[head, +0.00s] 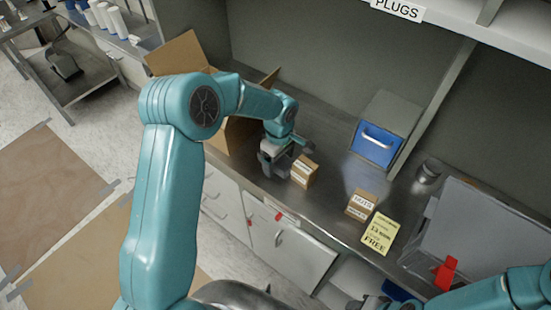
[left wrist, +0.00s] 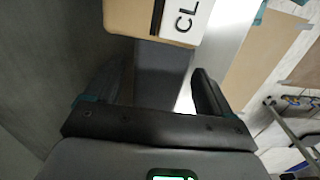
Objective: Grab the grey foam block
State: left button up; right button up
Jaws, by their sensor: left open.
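My left gripper (head: 274,157) is over the metal counter, beside a small labelled cardboard box (head: 305,171). In the left wrist view the jaws (left wrist: 155,72) are open. A plain dark grey block (left wrist: 160,78), which looks like the foam block, shows between the two fingers, with a gap on its right side. The cardboard box (left wrist: 150,16), with a white label reading "CL", is just beyond it and covers its far end. In the head view the block is hard to tell from the gripper. My right arm enters at the lower right; its gripper is out of view.
An open cardboard carton (head: 235,135) stands behind my left arm. A grey cabinet with a blue drawer (head: 377,146), another labelled box (head: 361,205), a yellow note (head: 380,233), a metal cup (head: 428,171) and a grey case (head: 475,235) are to the right. The counter between is clear.

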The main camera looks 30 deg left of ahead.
pick_arm(q)
jog(key=shift+w+f, duration=0.1)
jog(key=shift+w, duration=0.05)
jog(key=c, duration=0.9)
jog(key=shift+c, duration=0.7)
